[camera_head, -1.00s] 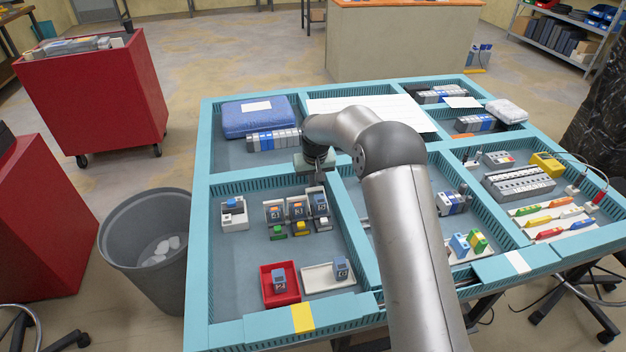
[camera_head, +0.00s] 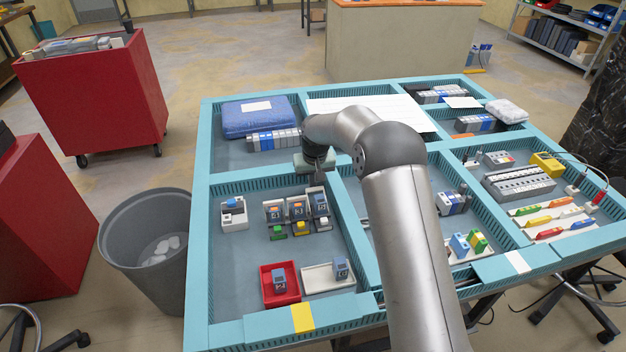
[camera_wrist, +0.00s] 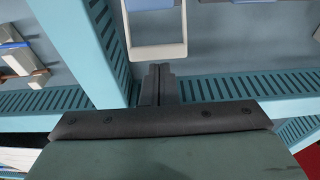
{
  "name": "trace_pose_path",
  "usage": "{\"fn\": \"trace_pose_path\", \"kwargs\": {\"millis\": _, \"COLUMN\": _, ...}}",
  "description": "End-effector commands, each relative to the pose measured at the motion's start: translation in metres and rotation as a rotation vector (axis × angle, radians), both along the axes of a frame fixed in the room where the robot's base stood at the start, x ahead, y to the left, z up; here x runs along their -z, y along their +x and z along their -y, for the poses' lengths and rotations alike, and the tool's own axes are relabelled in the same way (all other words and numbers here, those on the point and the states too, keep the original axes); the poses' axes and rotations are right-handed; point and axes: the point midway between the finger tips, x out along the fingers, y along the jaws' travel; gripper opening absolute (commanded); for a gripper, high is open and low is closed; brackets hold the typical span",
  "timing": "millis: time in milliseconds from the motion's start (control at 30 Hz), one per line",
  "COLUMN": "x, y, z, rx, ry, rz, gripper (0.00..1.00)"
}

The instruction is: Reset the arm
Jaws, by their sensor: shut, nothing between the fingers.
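My arm reaches over the teal divided table (camera_head: 200,250) in the head view. My gripper (camera_head: 318,180) hangs above the divider between the near left and back left compartments. In the wrist view its fingers (camera_wrist: 161,72) are closed together with nothing between them. Below it in the near left compartment stand several socket boxes (camera_head: 297,210) with numbered faces. They are apart from the gripper. Green, yellow and white blocks (camera_head: 301,229) sit before them.
A red tray (camera_head: 268,297) and a white tray (camera_head: 312,290), each with a small blue-grey block, lie at the front. A white box with a blue top (camera_head: 233,213) stands left. A blue case (camera_head: 256,116) lies at the back. A grey bin (camera_head: 146,236) stands beside the table.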

Motion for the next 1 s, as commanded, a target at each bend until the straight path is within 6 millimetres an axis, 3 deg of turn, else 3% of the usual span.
{"fn": "trace_pose_path", "kwargs": {"millis": 567, "x": 0.013, "y": 0.000, "z": 0.000, "rx": 0.000, "ry": 0.000, "rz": 0.000, "gripper": 0.00}}
{"fn": "trace_pose_path", "kwargs": {"millis": 1000, "x": 0.003, "y": -0.016, "z": 0.005, "rx": 0.000, "ry": -0.001, "rz": -0.003, "gripper": 0.00}}
